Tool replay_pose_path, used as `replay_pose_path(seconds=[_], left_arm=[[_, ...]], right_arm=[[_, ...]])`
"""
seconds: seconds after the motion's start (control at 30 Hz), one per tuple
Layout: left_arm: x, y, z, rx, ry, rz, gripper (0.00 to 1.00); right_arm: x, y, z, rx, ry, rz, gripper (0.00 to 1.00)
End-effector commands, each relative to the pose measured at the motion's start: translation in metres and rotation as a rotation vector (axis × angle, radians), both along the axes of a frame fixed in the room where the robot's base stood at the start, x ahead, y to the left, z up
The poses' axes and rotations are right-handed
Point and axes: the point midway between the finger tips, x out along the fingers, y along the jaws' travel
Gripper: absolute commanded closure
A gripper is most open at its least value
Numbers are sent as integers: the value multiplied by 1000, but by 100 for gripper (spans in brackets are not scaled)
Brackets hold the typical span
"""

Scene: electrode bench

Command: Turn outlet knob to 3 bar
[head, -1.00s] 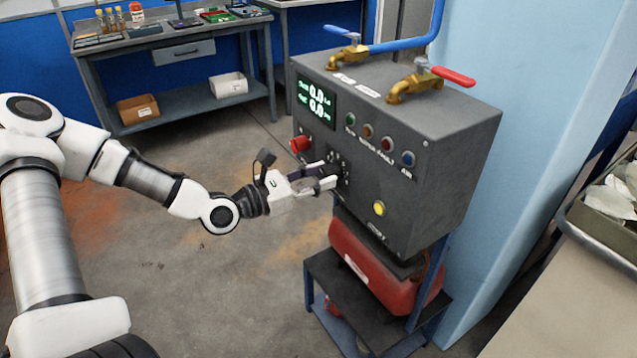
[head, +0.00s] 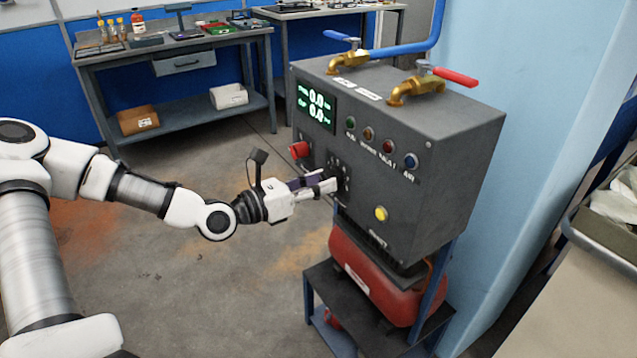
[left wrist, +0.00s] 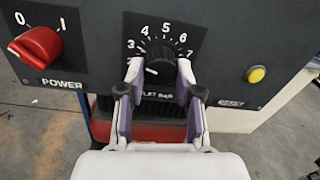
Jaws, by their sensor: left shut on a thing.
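The outlet knob (left wrist: 160,68) is a black round dial on the front panel, with numbers around it and a label below that is partly covered. Its short white mark points left and slightly down, below the 2; the low end of the scale is hidden by a finger. My left gripper (head: 332,182) reaches the panel from the left. In the left wrist view its two fingers (left wrist: 160,76) stand on either side of the knob, shut on it. In the head view the gripper mostly hides the knob. My right gripper is not in view.
The grey control box (head: 450,165) has a green display (head: 316,107) reading 0.0 on both lines. A red power knob (left wrist: 37,47) is left of the dial; a yellow button (left wrist: 257,74) is right. Brass valves (head: 410,88) sit on top. A red tank (head: 372,275) is below.

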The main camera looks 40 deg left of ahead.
Motion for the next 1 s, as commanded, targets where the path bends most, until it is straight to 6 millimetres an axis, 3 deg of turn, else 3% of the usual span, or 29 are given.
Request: replay_pose_path(seconds=[0.03, 0.1, 0.37, 0.53, 0.7, 1.0], left_arm=[[0, 0, 0, 0, 1, 0, 59], [0, 0, 0, 0, 1, 0, 40], [0, 0, 0, 2, 0, 0, 40], [0, 0, 4, 91, -33, -1, 40], [0, 0, 8, 365, -144, -2, 40], [0, 0, 5, 933, -383, -3, 40]], right_arm=[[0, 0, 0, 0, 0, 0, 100], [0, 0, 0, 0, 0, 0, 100], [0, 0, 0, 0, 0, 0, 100], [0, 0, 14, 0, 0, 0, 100], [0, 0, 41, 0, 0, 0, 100], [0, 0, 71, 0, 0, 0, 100]])
